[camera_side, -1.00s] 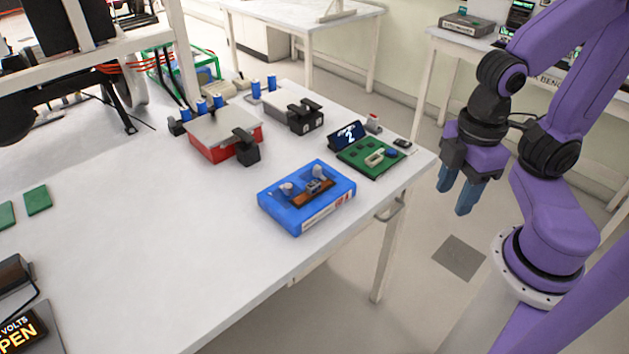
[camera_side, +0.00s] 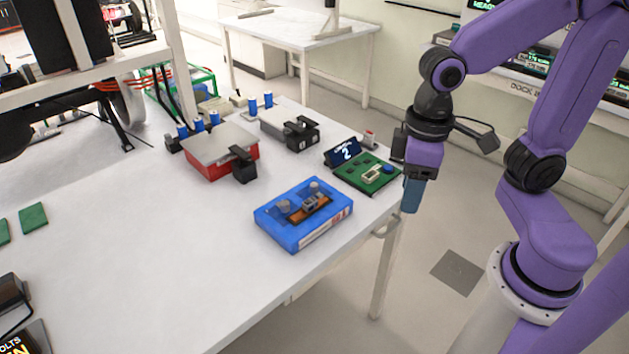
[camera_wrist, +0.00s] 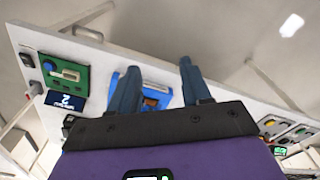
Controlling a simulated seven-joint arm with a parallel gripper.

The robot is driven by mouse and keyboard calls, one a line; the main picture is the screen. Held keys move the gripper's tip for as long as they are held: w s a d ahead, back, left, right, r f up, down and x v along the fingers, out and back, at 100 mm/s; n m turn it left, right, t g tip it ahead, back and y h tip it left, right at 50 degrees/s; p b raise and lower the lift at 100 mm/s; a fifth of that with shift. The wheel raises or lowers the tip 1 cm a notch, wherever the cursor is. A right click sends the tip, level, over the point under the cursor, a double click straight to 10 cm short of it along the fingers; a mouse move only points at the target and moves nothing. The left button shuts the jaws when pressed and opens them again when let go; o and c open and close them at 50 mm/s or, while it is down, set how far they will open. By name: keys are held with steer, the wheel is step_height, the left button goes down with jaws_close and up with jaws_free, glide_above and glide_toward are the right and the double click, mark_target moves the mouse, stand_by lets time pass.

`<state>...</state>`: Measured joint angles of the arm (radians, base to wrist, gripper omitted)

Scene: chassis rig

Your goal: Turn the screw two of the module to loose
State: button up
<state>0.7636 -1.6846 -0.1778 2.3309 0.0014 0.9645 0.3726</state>
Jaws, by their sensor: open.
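A blue module (camera_side: 285,239) lies on the white table near its front right edge. On its top are two small grey knob-like parts, one at the left (camera_side: 283,206) and one at the upper right (camera_side: 315,187), with a grey piece on a brown strip (camera_side: 311,205) between them. No number is readable on them, so I cannot tell which is screw two. My gripper (camera_side: 411,195) hangs just past the table's right edge, right of the module and apart from it. In the wrist view, the blue fingers (camera_wrist: 161,82) are spread and empty, with the partly hidden module (camera_wrist: 152,86) showing between them.
A green board (camera_side: 367,175) with a dark display marked 2 (camera_side: 343,151) stands behind the module, near my gripper. A red box with a grey lid (camera_side: 220,148) and a grey block with black fittings (camera_side: 290,127) stand further back.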

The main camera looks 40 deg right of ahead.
steer(key=w+a+r+m, duration=0.1)
steer(key=w+a+m, duration=0.1)
steer(key=w+m, duration=0.55)
steer(key=r+m, duration=0.1)
steer(key=m, duration=1.6)
glide_above(314, 184)
step_height(314, 184, down, 17)
steer(key=shift+f, duration=0.2)
jaws_close()
